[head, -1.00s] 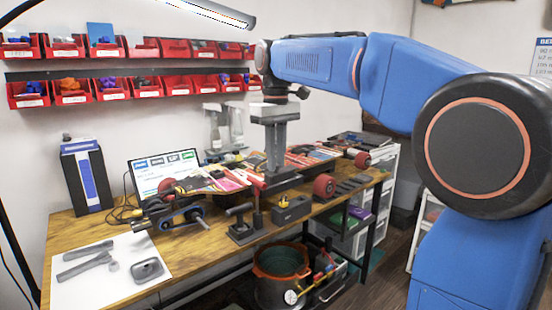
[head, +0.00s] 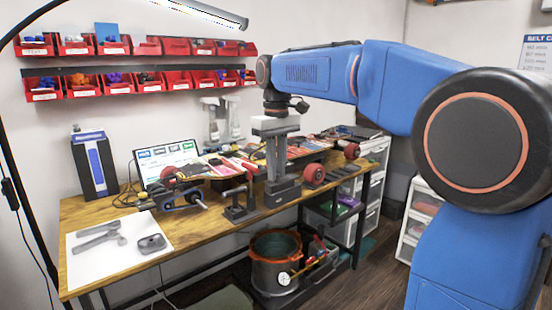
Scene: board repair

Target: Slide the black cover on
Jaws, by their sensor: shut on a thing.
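My gripper (head: 274,176) points straight down at the front of the workbench. Its fingers are shut on the black cover (head: 285,183), a small dark piece at their tips. The cover is at a dark grey box (head: 283,198) near the bench's front edge. Cover and box look alike in colour, and I cannot tell how far the cover sits over the box or whether they touch. The fingers hide part of both.
A small dark stand (head: 239,206) is just left of the box. A red wheel (head: 314,174) is close on the right. A laptop (head: 167,160) stands behind, and a white sheet (head: 82,268) with grey tools lies front left.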

